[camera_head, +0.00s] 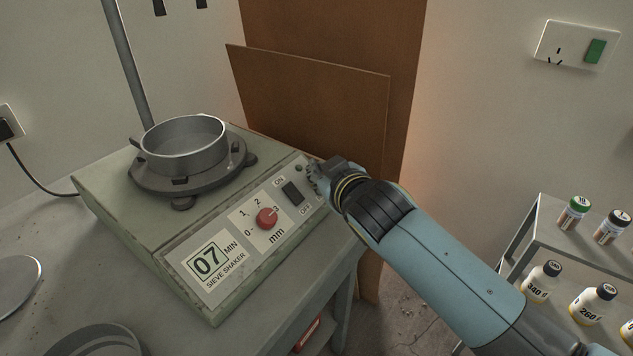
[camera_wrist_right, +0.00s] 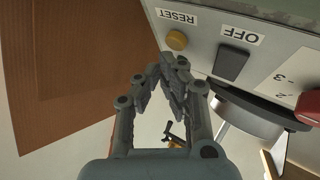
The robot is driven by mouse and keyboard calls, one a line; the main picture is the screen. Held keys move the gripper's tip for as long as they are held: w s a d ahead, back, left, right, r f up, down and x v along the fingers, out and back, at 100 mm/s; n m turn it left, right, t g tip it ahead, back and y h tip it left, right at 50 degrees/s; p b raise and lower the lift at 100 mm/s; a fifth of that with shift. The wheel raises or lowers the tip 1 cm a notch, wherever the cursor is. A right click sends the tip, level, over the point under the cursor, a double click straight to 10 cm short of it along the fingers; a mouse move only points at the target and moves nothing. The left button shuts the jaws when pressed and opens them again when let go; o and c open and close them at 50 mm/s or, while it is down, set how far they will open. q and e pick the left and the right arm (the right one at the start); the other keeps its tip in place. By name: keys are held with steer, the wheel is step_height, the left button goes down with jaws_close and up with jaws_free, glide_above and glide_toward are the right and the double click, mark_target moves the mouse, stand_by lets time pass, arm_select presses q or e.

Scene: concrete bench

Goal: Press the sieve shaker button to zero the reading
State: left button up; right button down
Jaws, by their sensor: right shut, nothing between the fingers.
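The sieve shaker (camera_head: 130,195) is a pale green box on the bench with a sloped front panel. In the head view my right gripper (camera_head: 312,180) is at the panel's right end, beside the black ON/OFF switch (camera_head: 292,193). In the right wrist view, a round yellow button (camera_wrist_right: 176,40) sits below a RESET label, next to the switch (camera_wrist_right: 231,63). My right gripper (camera_wrist_right: 172,66) is shut and empty, its tips just below the yellow button in the picture. Contact cannot be told. My left gripper is out of view.
A red knob (camera_head: 267,218) sits on the panel left of the switch. A metal sieve ring (camera_head: 184,145) stands on top of the shaker. A brown board (camera_head: 310,100) leans behind. A shelf (camera_head: 540,225) with several bottles stands at the right.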

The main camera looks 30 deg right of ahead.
steer(key=shift+w+f, duration=0.1)
steer(key=shift+f, duration=0.1)
steer(key=shift+w+a+f+b, duration=0.1)
steer(key=shift+w+f+b, duration=0.1)
steer(key=shift+f+b, duration=0.15)
stand_by(0.6)
steer(key=shift+r, duration=0.1)
steer(key=shift+s+r+p, duration=0.45)
steer(key=shift+r+p, duration=0.15)
steer(key=shift+p, duration=0.15)
steer(key=r+p, duration=0.1)
steer(key=s+d+r+p, duration=0.1)
steer(key=r+p, duration=0.1)
steer(key=s+r+p, duration=0.1)
steer(key=shift+s+d+r, duration=0.15)
steer(key=shift+s+d, duration=0.05)
stand_by(0.3)
stand_by(0.7)
